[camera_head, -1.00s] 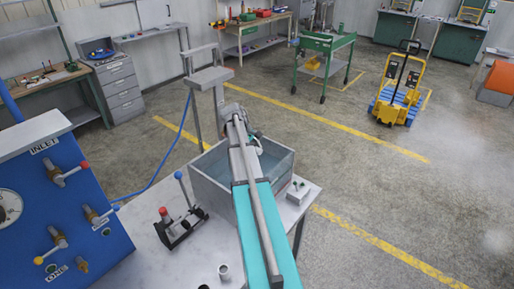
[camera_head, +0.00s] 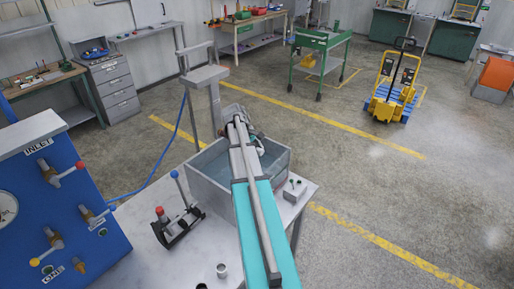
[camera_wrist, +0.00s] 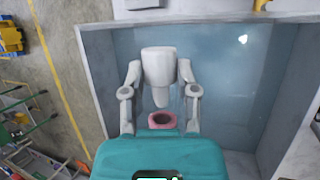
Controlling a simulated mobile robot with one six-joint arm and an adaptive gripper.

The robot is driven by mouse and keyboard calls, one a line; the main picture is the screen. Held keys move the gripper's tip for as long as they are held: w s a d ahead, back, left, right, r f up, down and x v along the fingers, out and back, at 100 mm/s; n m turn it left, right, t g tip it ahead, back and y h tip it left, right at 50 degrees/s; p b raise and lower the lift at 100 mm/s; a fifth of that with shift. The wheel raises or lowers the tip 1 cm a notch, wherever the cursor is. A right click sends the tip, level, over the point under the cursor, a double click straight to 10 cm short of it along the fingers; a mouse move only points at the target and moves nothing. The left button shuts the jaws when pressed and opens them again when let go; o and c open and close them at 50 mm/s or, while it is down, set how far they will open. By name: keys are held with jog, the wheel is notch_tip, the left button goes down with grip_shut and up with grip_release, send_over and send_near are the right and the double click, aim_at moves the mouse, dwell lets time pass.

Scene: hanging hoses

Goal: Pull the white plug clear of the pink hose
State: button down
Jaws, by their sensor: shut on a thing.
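In the wrist view the white plug (camera_wrist: 159,62) sits between the two grey fingers of my gripper (camera_wrist: 159,75), which are shut on its sides. Its narrow tapered end points down the picture toward the pink hose. The pink hose (camera_wrist: 154,125) shows as a ring with a dark open mouth, just below the plug's tip. A small gap seems to show between tip and mouth. The rest of the hose is hidden behind my teal gripper body. In the head view my arm covers most of the gripper, and plug and hose cannot be made out clearly.
A grey open-topped tank (camera_head: 213,185) with water surrounds the work area; its walls (camera_wrist: 98,75) stand close to my gripper. A lever clamp (camera_head: 177,222), a small grey block (camera_head: 295,190) and a blue panel (camera_head: 55,205) are nearby.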

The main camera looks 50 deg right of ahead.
jog(key=shift+s, duration=0.3)
jog(key=shift+s, duration=0.35)
jog(key=shift+s, duration=0.3)
jog(key=shift+r, duration=0.1)
jog(key=shift+s+d+r+p, duration=0.2)
jog(key=shift+s+r+p, duration=1.25)
jog(key=shift+s+p, duration=0.1)
jog(key=shift+f, duration=0.1)
